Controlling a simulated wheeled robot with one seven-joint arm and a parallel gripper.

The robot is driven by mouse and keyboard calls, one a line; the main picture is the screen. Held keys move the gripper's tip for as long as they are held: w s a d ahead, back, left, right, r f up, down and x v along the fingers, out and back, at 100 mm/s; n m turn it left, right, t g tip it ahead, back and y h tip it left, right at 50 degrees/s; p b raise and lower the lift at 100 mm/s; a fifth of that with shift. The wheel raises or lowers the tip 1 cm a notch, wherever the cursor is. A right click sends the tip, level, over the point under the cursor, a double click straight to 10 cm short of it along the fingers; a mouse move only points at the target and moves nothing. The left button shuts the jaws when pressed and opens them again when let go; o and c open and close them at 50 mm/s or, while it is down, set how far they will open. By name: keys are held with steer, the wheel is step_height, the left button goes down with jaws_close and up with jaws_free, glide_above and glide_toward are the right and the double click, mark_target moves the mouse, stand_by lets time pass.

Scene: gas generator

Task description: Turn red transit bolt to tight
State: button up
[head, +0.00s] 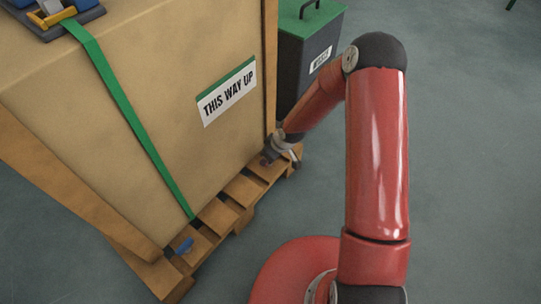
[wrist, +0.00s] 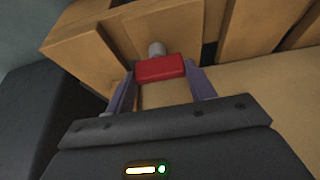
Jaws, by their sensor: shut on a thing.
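The red transit bolt (wrist: 160,68) shows in the wrist view as a red block-shaped head with a short grey cylinder beyond it, at the wooden pallet. My gripper (wrist: 162,80) is shut on the red head, with one finger on each side of it. In the head view my gripper (head: 276,152) is low at the far right corner of the crate, by the pallet; the red bolt is hard to make out there. A blue bolt (head: 183,246) sits at the pallet's near corner in the head view.
A large crate (head: 150,110) with a green strap (head: 130,115) stands on the wooden pallet (head: 222,216). A dark box with a green lid (head: 310,45) stands behind my arm. The grey floor (head: 470,150) at right is clear.

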steer(key=o, duration=1)
steer(key=shift+r, duration=0.1)
steer(key=p+v, duration=0.2)
steer(key=v, duration=0.5)
steer(key=shift+s+d+r, duration=0.1)
steer(key=shift+r, duration=0.15)
